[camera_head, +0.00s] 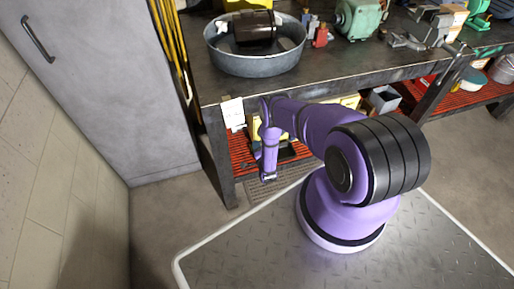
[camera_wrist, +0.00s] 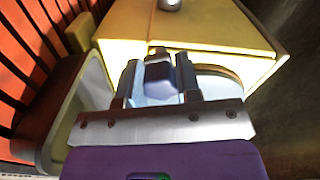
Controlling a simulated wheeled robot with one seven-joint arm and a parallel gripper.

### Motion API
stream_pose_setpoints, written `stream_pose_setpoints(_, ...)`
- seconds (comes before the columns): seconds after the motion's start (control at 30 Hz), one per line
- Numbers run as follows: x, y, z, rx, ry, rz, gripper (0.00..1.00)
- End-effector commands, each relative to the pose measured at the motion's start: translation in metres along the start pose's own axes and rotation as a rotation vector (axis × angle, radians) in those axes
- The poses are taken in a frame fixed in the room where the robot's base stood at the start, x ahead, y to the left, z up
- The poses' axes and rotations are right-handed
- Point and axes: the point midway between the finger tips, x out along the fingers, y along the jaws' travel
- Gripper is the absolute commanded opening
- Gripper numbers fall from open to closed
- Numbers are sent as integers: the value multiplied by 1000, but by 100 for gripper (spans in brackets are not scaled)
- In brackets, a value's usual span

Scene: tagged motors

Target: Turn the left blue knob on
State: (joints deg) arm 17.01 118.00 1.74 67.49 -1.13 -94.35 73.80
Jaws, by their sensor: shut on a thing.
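In the wrist view my gripper (camera_wrist: 158,77) has its two dark fingers on either side of a small blue-grey piece, which looks like the blue knob (camera_wrist: 159,70). It is shut on this piece, against the front of a yellow box (camera_wrist: 220,22). The knob's marking and its on or off position cannot be read. A second blue knob cannot be made out. In the head view my purple arm reaches to the front of the workbench, and the gripper itself cannot be made out there.
The workbench (camera_head: 330,78) carries a round metal tub (camera_head: 255,65) and a green motor (camera_head: 358,18). Below is a red slatted shelf (camera_head: 240,152), also in the wrist view (camera_wrist: 22,65). A grey cabinet (camera_head: 100,90) stands at the left, with bare floor before it.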

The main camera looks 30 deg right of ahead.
Motion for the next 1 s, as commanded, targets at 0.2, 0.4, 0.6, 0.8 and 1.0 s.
stream_pose_setpoints(0.2,-2,1,2,-74,-3,3,8)
stream_pose_setpoints(0.4,-2,1,2,-105,-2,3,8)
stream_pose_setpoints(0.6,-2,1,2,-112,-2,3,8)
stream_pose_setpoints(0.8,-2,1,2,-112,-2,3,8)
stream_pose_setpoints(1.0,-2,1,2,-112,-1,3,55)
